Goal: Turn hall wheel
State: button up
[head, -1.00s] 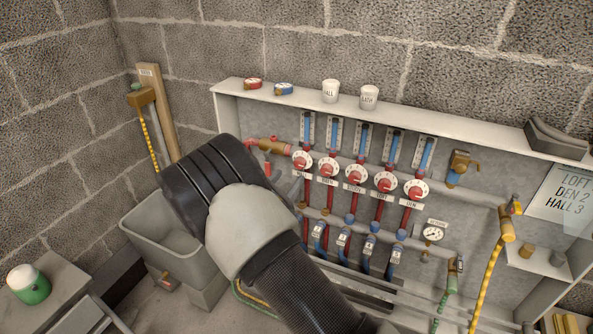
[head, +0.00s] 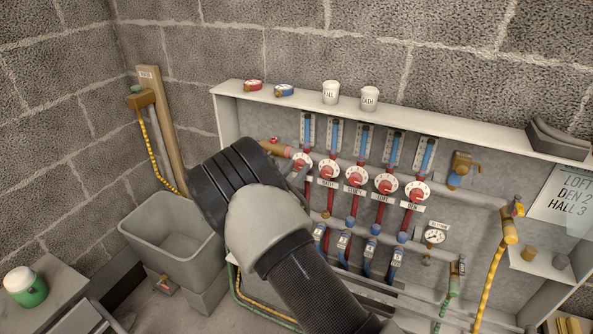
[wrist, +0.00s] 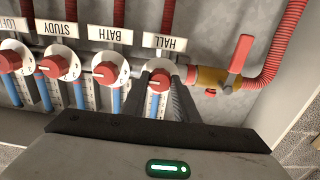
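The hall wheel (wrist: 159,81) is a red knob on a white dial under the HALL label (wrist: 165,42) in the wrist view. In the head view it is the leftmost wheel (head: 301,162) of the row, partly behind my gripper. My gripper (wrist: 160,88) has its two dark fingers apart, one on each side of the red knob. Whether they touch it is not clear. In the head view the fingers are mostly hidden by my wrist. A note (head: 566,190) on the right reads LOFT, DEN 2, HALL 3.
The bath wheel (wrist: 105,73) is close beside the hall wheel. A red-handled brass valve (wrist: 237,62) is on its other side in the wrist view. Flow tubes (head: 365,138) stand above the wheels. A grey sink (head: 172,240) is at the left.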

jog(key=shift+n, duration=0.3)
jog(key=shift+c, duration=0.2)
jog(key=n+p, duration=0.1)
jog(key=n, duration=0.5)
jog(key=shift+p, duration=0.4)
jog(key=n+p, duration=0.1)
jog(key=n, duration=0.6)
jog(key=shift+p, duration=0.35)
jog(key=n+p, duration=0.1)
jog(key=n, duration=0.5)
jog(key=shift+n, duration=0.4)
jog(key=n+p, duration=0.1)
jog(key=n, duration=0.5)
jog(key=shift+n, duration=0.3)
jog(key=o, duration=1.1)
jog(key=shift+c, duration=0.2)
jog(key=shift+r, duration=0.1)
